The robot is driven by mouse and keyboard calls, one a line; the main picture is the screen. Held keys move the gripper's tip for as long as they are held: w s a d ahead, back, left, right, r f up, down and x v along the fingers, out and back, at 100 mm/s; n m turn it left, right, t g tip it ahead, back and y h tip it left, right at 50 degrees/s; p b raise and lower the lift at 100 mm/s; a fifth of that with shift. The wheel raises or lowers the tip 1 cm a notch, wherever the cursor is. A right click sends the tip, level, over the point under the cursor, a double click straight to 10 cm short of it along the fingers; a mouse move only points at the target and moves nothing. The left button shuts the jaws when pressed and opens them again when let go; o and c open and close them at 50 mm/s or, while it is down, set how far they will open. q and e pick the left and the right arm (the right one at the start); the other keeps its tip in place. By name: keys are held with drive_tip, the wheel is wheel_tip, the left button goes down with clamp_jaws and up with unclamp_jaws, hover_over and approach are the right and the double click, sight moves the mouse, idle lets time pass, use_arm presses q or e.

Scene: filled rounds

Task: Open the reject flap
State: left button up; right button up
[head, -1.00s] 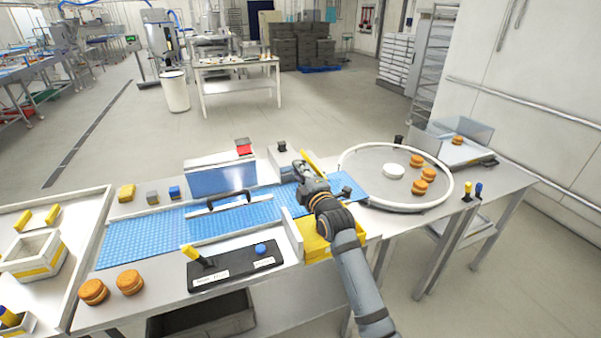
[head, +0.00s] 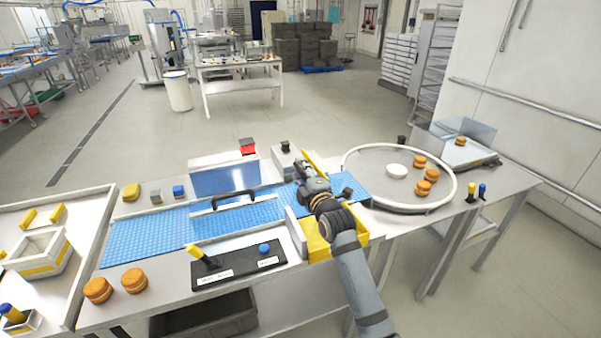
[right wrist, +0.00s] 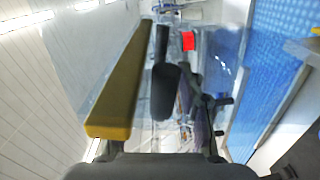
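The reject flap appears to be the long yellow bar (head: 315,162) at the right part of the blue belt (head: 150,236). It stands at an angle across the far side. In the right wrist view the yellow bar (right wrist: 120,85) runs up the left of the picture, close to the camera. My right gripper (head: 301,167) is beside the bar, on its left in the head view. Dark finger parts (right wrist: 200,95) show right of the bar, with a dark rounded piece between. Whether the fingers are closed is unclear, and the contact is hidden. My left gripper is out of view.
A yellow bin (head: 320,246) stands below the belt's near side. A round turntable (head: 365,190) with several orange-brown rounds is at right. A black control panel (head: 238,266) with a yellow lever and blue button lies in front.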

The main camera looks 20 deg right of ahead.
drive_tip(key=s, duration=1.2)
drive_tip(key=shift+d, duration=0.2)
